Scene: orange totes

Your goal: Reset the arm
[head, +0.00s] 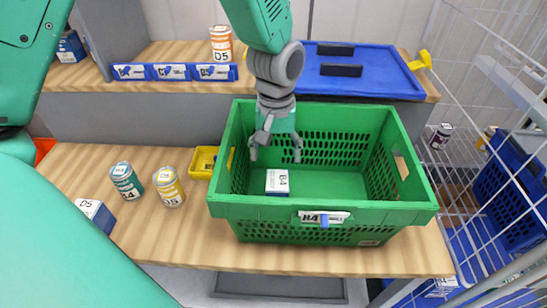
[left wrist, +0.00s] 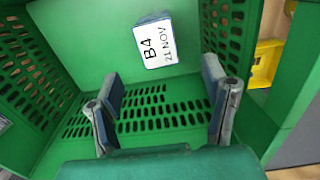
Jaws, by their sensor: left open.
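My left gripper (head: 276,147) is open and empty inside the green crate (head: 310,210), over its left part near the far wall. In the left wrist view its two fingers (left wrist: 165,105) stand wide apart. A small white and blue box marked B4 (head: 278,181) lies on the crate floor, nearer the front than the gripper. The box also shows in the left wrist view (left wrist: 158,42), beyond the fingers and apart from them. My right gripper does not show in either view.
Two cans (head: 126,181) (head: 169,187) and a D5 box (head: 95,213) stand on the wooden table left of the crate. A yellow bin (head: 203,162) sits close beside the crate. A blue tray (head: 362,75) lies behind. A white wire rack (head: 470,150) stands at the right.

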